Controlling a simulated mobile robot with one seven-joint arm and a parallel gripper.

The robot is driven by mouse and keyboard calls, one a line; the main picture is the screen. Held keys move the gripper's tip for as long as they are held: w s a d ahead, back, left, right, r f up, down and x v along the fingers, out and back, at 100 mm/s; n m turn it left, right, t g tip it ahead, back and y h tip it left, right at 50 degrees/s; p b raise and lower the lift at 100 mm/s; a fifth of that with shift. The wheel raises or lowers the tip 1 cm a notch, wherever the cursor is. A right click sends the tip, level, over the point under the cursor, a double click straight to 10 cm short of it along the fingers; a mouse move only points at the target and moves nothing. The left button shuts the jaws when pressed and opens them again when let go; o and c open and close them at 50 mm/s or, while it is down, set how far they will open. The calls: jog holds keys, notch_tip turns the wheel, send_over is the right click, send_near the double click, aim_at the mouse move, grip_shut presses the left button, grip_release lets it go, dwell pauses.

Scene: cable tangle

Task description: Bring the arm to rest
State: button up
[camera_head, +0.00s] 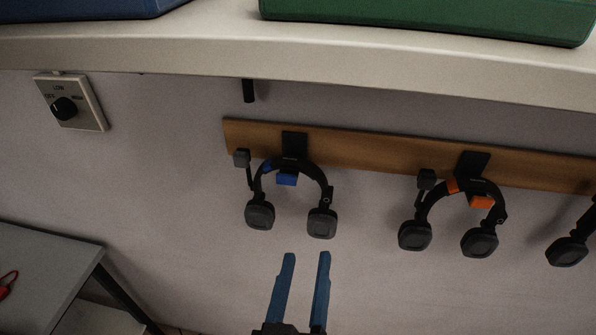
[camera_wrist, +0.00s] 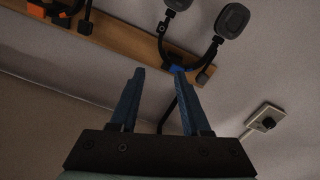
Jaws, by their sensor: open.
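My gripper (camera_head: 306,258) has two blue fingers, standing apart with nothing between them. In the head view it is at the lower middle, below the headset with blue marks (camera_head: 325,185), which hangs on a wooden rail (camera_head: 375,153). In the wrist view the fingers of my gripper (camera_wrist: 158,72) point up toward the rail (camera_wrist: 130,42) and the same headset (camera_wrist: 202,50). I see a gap between the fingertips and the headset in the head view. Most of my arm is out of view.
A headset with orange marks (camera_head: 437,197) and a partly cut-off headset (camera_head: 570,250) hang further right. A pale shelf (camera_head: 200,50) with a green case (camera_head: 430,15) and a blue case (camera_head: 80,8) runs above. A dial switch (camera_head: 70,102) is on the wall. A grey table (camera_head: 45,265) stands lower left.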

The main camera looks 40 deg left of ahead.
jog(key=shift+p+v, duration=1.25)
jog(key=shift+v, duration=1.35)
jog(key=shift+f, duration=0.1)
